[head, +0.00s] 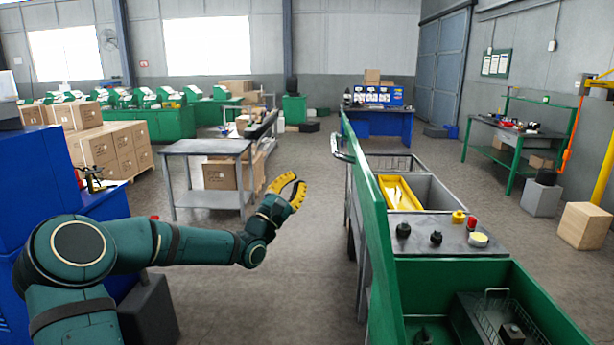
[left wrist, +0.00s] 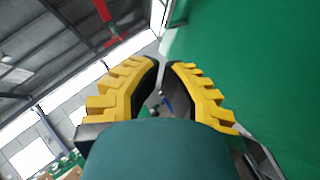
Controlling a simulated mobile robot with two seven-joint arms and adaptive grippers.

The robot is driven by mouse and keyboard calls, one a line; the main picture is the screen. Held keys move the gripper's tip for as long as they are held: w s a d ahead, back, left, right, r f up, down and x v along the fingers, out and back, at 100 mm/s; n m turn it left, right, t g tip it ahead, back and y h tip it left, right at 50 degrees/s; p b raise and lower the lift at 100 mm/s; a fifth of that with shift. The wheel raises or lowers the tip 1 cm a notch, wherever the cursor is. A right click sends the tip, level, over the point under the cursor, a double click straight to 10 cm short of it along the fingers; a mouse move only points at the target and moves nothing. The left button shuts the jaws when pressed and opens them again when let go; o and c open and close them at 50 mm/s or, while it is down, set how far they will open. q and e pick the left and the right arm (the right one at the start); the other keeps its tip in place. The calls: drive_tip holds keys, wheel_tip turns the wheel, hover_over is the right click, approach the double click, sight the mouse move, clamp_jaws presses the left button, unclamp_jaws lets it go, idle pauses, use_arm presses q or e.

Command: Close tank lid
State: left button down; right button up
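The tank lid (head: 371,215) is a long green panel that stands up, open, along the left side of the tank. A metal handle (head: 341,147) sticks out near its far end. The green tank (head: 545,302) is open at the front right. My left gripper (head: 299,180) is in the air left of the lid, apart from it. Its yellow fingers curve inward with a narrow empty gap between the tips (left wrist: 163,66). A green surface, probably the lid, fills the right of the left wrist view. My right gripper is not in view.
A wire basket (head: 497,297) sits inside the tank. The grey top (head: 460,238) behind it carries several knobs and buttons. A grey table (head: 206,147) stands farther back on the left. The floor between table and lid is clear.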

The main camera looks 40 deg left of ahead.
use_arm(q)
drive_tip(key=w+d+r+p, duration=0.1)
drive_tip(key=w+d+r, duration=0.1)
drive_tip(key=w+r, duration=0.5)
drive_tip(key=shift+w+d, duration=0.35)
drive_tip(key=shift+w, duration=0.3)
